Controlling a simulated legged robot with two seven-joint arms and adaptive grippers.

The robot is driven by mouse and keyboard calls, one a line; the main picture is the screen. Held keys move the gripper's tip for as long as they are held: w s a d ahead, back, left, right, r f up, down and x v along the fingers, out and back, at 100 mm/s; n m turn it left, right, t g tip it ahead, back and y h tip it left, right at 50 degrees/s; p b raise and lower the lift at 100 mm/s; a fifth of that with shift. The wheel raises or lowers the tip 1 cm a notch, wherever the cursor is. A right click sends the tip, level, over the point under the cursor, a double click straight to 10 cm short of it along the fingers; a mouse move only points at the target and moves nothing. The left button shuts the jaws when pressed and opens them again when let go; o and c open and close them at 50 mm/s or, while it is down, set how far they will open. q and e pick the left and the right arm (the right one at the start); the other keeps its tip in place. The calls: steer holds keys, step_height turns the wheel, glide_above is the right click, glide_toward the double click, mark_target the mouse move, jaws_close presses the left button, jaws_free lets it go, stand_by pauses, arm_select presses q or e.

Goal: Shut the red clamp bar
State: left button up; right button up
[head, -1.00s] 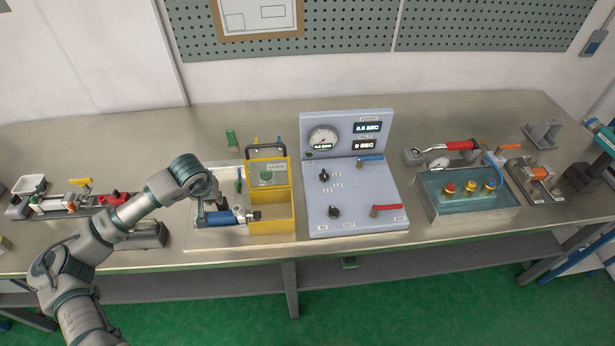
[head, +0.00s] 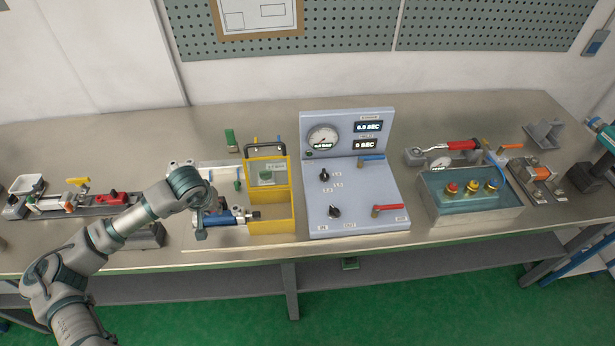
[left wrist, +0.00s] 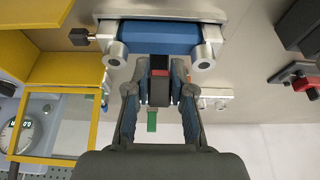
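My left gripper (left wrist: 159,88) reaches down over the clamp fixture left of the yellow guard. In the left wrist view its fingers stand close on both sides of a narrow dark bar with a red band, which I take for the red clamp bar (left wrist: 159,73). The fingers appear shut on it. The bar stands beside a blue cylinder (left wrist: 160,38) with silver end blocks. In the head view the same blue cylinder (head: 234,216) shows, but my wrist hides the bar and fingertips. My right gripper is not in view.
The yellow guard frame (head: 283,226) stands close to the right of the fixture. A grey control panel (head: 350,217) is beyond it. A rail with a red block (head: 113,198) lies to the left. A green block (head: 231,137) stands behind.

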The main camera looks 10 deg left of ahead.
arm_select(q)
steer(key=o, duration=0.5)
steer(key=shift+s+a, duration=0.1)
steer(key=shift+c, duration=0.2)
steer(key=p+v, duration=0.4)
steer(key=v, duration=0.3)
steer(key=shift+r, duration=0.1)
